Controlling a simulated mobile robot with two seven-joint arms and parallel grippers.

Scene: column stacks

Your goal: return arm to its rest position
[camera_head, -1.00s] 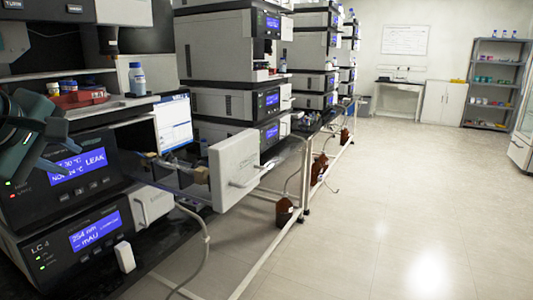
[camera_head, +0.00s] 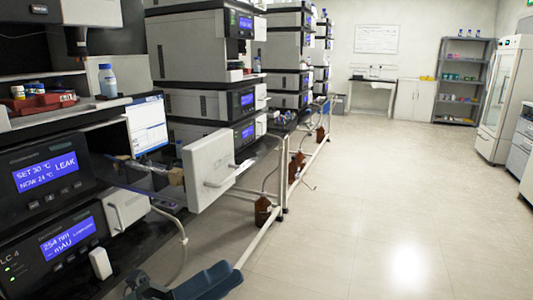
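My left gripper (camera_head: 180,287) shows at the bottom edge, left of centre, as dark blue-grey parts cut off by the frame. It is in front of and below the open drawer with the white front panel (camera_head: 208,168). Nothing is visibly held in it, but its fingers are too cropped to tell whether they are open or shut. My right gripper is not in view.
A column stack (camera_head: 60,190) with a lit LEAK display stands at the near left. Its open drawer juts toward the aisle. A red tray (camera_head: 40,103) and a blue-capped bottle (camera_head: 107,82) sit above. Brown bottles (camera_head: 262,211) hang by the bench frames. The floor (camera_head: 400,200) at right is clear.

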